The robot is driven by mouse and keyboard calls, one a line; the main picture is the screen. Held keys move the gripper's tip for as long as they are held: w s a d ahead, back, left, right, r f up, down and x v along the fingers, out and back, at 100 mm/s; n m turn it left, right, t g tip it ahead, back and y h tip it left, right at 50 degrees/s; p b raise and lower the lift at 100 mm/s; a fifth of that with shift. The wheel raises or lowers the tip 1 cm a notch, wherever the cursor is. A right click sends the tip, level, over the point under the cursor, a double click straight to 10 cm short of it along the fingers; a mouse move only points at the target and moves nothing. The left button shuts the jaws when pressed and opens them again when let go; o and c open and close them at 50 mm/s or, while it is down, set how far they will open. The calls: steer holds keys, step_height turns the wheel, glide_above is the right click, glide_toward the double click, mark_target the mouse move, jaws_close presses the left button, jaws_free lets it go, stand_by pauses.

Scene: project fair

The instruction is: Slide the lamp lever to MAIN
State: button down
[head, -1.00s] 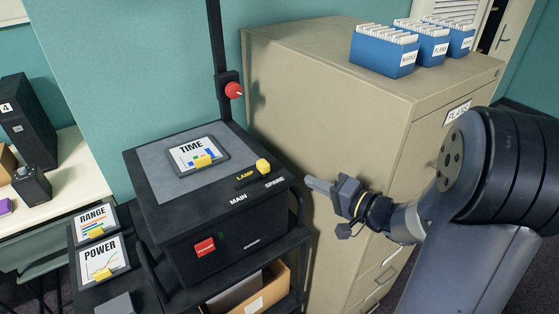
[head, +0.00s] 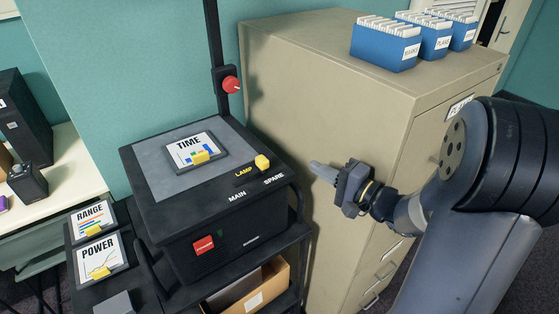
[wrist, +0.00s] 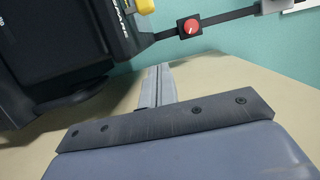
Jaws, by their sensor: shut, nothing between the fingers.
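The lamp lever has a yellow knob (head: 262,162) at the SPARE end of its slot on top of the black projector box (head: 215,225). The yellow word LAMP is beside the slot, with white MAIN to the left and SPARE to the right. My gripper (head: 316,166) is shut and empty, to the right of the knob and apart from it, in front of the cabinet side. In the wrist view my shut fingers (wrist: 158,85) point toward the wall, and part of the yellow knob (wrist: 145,6) shows at the top edge.
A beige filing cabinet (head: 330,60) with blue card boxes (head: 385,48) stands right behind my gripper. A black post with a red knob (head: 231,84) rises behind the box. A TIME slide (head: 188,145) lies on its top. RANGE and POWER slides (head: 97,255) are at lower left.

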mark_target(253, 186)
steer(key=w+a, duration=0.1)
steer(key=a, duration=0.2)
steer(key=w+a+p, duration=0.1)
steer(key=a, duration=0.2)
steer(key=w+a, duration=0.1)
steer(key=a, duration=0.2)
steer(key=shift+w+p, duration=0.3)
steer(key=shift+p, duration=0.1)
steer(key=shift+s+a, duration=0.15)
steer(key=shift+a, duration=0.1)
steer(key=s+a, duration=0.1)
steer(key=a, duration=0.1)
steer(key=s+a, duration=0.3)
steer(key=a, duration=0.1)
steer(key=shift+s+a, duration=0.15)
